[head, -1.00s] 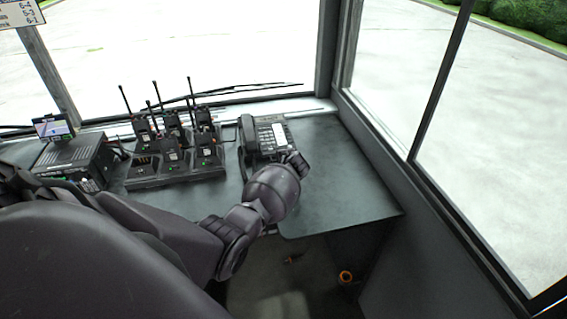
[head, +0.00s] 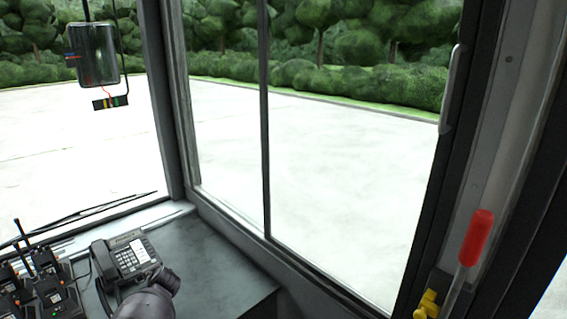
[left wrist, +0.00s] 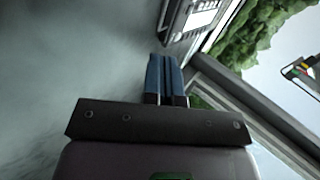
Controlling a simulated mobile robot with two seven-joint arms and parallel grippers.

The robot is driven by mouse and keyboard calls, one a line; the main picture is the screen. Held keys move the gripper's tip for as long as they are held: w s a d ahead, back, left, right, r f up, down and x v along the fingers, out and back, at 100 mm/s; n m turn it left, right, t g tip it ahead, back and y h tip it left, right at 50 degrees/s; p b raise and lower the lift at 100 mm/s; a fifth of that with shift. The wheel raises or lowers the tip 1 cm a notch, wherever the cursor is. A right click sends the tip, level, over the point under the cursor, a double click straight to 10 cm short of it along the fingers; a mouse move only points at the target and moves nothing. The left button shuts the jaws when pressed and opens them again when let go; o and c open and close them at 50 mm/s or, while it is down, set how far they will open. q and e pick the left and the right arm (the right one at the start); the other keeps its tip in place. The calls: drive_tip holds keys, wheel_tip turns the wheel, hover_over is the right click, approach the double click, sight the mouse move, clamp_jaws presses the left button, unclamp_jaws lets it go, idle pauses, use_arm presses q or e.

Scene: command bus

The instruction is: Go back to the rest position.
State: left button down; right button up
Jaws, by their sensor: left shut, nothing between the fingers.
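My left gripper (left wrist: 166,78) shows in the left wrist view with its two blue fingers together and nothing between them. It is above the dark desk surface (left wrist: 60,60). In the head view my left arm comes up at the bottom edge, just in front of the desk phone; the fingers cannot be made out there. The desk phone (head: 128,258) stands on the desk (head: 215,270) and is partly covered by my arm. It also shows at the top of the left wrist view (left wrist: 188,20), beyond the fingertips. My right gripper is not in view.
Several handheld radios (head: 48,285) stand left of the phone. The window frame (head: 266,130) borders the desk on the right. A red-handled lever (head: 480,238) and a yellow fitting (head: 428,303) are at far right. A dark box (head: 93,55) hangs at upper left.

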use_arm(q)
drive_tip(key=w+d+r+n+t+h, duration=0.2)
drive_tip(key=w+d+r+t, duration=0.25)
drive_tip(key=r, duration=0.35)
drive_tip(key=s+d+r+n+t+h, duration=0.1)
drive_tip(key=s+d+n+t+h, duration=0.15)
drive_tip(key=s+d, duration=0.4)
drive_tip(key=s+d+f+h, duration=0.1)
drive_tip(key=s+f, duration=0.3)
drive_tip(key=s, duration=0.7)
drive_tip(key=s+d+f+n+g+h+b, duration=0.1)
drive_tip(key=s+d+f, duration=0.2)
drive_tip(key=s, duration=0.8)
drive_tip(key=s+d+f+n+g+h+b, duration=0.1)
drive_tip(key=s+d+f, duration=0.2)
drive_tip(key=s+f, duration=0.3)
drive_tip(key=s, duration=0.5)
drive_tip(key=shift+s, duration=0.4)
